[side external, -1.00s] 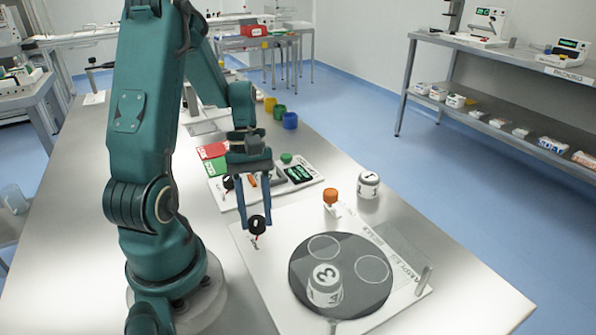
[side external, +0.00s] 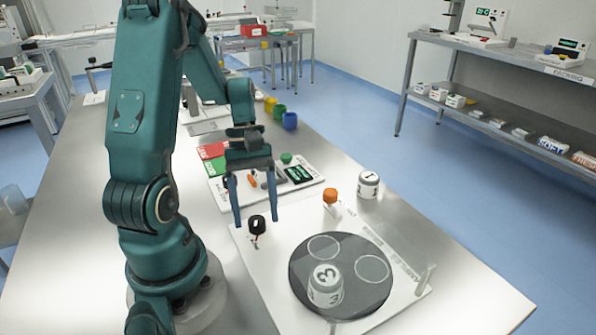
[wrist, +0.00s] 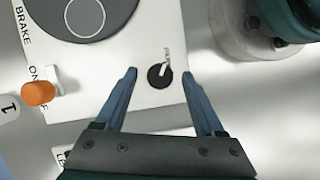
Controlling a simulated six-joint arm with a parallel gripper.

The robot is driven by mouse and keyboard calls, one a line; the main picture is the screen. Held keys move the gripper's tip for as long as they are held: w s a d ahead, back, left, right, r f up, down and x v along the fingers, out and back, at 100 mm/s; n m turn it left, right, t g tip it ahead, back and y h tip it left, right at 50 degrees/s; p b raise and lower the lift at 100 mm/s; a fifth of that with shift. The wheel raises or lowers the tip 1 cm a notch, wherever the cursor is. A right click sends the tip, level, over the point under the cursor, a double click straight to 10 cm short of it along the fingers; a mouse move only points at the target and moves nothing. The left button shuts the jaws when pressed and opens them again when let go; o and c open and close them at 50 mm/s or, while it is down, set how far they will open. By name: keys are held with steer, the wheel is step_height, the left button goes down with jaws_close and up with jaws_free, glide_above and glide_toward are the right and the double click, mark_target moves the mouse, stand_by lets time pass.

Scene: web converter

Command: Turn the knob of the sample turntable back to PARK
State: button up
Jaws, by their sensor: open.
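The round black knob (side external: 257,225) stands on the white base plate of the sample turntable, near the plate's back left corner. A small red and white mark shows beside it; in the wrist view the knob (wrist: 159,77) has a light pointer toward a label too small to read. My gripper (side external: 257,220) is open, its blue fingers apart on either side of the knob as seen from both cameras. In the wrist view there are gaps between the knob and both fingertips (wrist: 159,72). The dark turntable disc (side external: 300,268) carries a white jar marked 3 (side external: 325,285).
An orange knob (side external: 330,195) on a white stem stands by the plate's back edge, near BRAKE and ON lettering. A white jar marked 1 (side external: 368,185) stands behind it. The table's left side is bare.

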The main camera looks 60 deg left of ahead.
steer(key=shift+v, duration=2.25)
steer(key=shift+w+d+r, duration=0.15)
steer(key=shift+d+r, duration=0.05)
steer(key=shift+d, duration=0.05)
steer(key=d+r+m+t+y, duration=0.2)
steer(key=d+r+m+t, duration=0.1)
steer(key=d+m, duration=0.3)
steer(key=s+d+r+m+t+y, duration=0.1)
steer(key=d+r+m+t+y, duration=0.1)
steer(key=d+r+m, duration=0.3)
steer(key=d+m+t, duration=0.1)
steer(key=d+m, duration=0.1)
steer(key=m, duration=0.2)
steer(key=shift+s+t, duration=0.2)
steer(key=shift+t, duration=0.2)
